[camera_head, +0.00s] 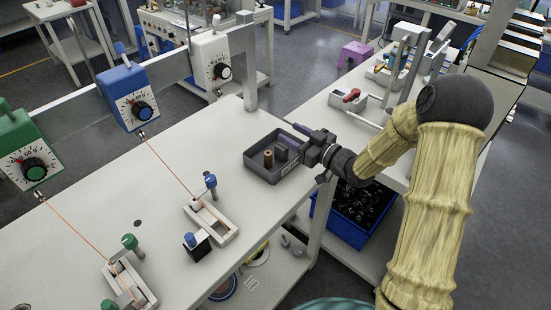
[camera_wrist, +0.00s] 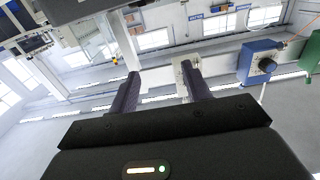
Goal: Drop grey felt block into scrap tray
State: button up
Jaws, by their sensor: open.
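The dark scrap tray (camera_head: 250,166) stands at the right end of the white bench in the head view. Inside it are a brown piece (camera_head: 268,158) and a dark grey piece (camera_head: 281,153), which looks like the grey felt block; I cannot be sure at this size. My gripper (camera_head: 298,131) is at the tray's far right side, over its rim, beside the grey piece. In the wrist view my gripper (camera_wrist: 160,72) has its two fingers apart with nothing between them. The wrist view does not show the tray or the block.
A blue dial gauge (camera_head: 130,96), a green one (camera_head: 24,155) and a white one (camera_head: 212,62) stand along the bench's back. A small clamp fixture (camera_head: 212,222) sits left of the tray. A blue bin (camera_head: 345,225) is below on the right. Bare bench lies left of the tray.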

jog(key=b+v, duration=0.1)
jog(key=v, duration=1.2)
jog(key=shift+s+d+b, duration=0.2)
jog(key=shift+b, duration=0.1)
jog(key=s+d+m+g+h+p, duration=0.3)
jog(key=d+m+h+p, duration=0.3)
jog(key=h, duration=0.7)
jog(key=s+a+r+m+g+p, duration=0.1)
jog(key=s+m+g, duration=0.1)
jog(key=s, duration=0.4)
jog(key=s+a+r+m+g+h+p, duration=0.1)
jog(key=s+r+m+g, duration=0.1)
jog(key=s, duration=0.5)
jog(key=shift+a+r+g, duration=0.2)
jog(key=shift+r+g, duration=0.05)
jog(key=shift+g, duration=0.45)
